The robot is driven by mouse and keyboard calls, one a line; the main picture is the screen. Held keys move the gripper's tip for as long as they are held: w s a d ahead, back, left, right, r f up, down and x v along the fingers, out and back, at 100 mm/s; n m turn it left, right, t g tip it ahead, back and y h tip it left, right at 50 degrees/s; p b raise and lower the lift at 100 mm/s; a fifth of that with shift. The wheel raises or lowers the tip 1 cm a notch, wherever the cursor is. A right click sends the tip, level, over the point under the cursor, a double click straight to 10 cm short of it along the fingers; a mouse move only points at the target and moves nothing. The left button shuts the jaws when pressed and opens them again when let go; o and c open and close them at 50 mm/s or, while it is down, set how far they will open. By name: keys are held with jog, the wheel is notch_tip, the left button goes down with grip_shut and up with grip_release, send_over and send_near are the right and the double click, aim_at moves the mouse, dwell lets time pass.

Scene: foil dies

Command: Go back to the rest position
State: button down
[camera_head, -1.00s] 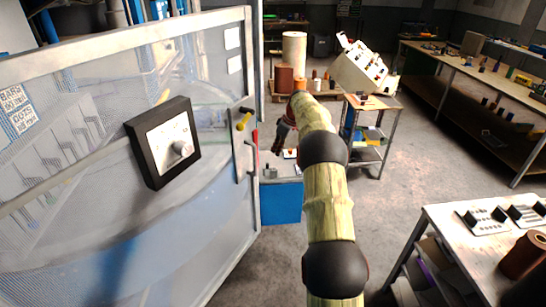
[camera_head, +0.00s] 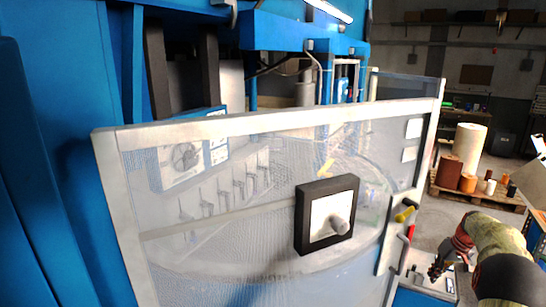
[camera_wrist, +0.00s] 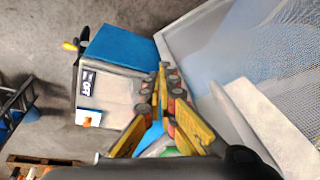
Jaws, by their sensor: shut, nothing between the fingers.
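My gripper (camera_head: 438,268) shows small at the lower right of the head view, at the end of my yellowish arm. It is beyond the right end of the mesh guard door. In the wrist view the yellow fingers of my gripper (camera_wrist: 163,72) come together at the tips, shut and empty. Behind them is a pale grey unit with a blue side (camera_wrist: 118,46) and an "OFF" label. The floor is farther below.
A pallet of rolls (camera_head: 458,190) stands at right. Grey floor is open beyond.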

jog(key=s+a+r+t+b, duration=0.1)
jog(key=s+a+r+b, duration=0.2)
jog(key=s+a, duration=0.9)
jog(key=s+a+r+n+t+b, duration=0.1)
jog(key=s+a+r+b, duration=0.2)
jog(key=s+a, duration=1)
jog(key=s+a+r+h+b, duration=0.1)
jog(key=s+a+r+b, duration=0.2)
jog(key=s+a, duration=1)
jog(key=a+b, duration=0.1)
jog(key=a, duration=0.5)
jog(key=shift+s+a+n+t, duration=0.2)
jog(key=shift+a+n+t, duration=0.1)
jog(key=shift+a+t, duration=0.1)
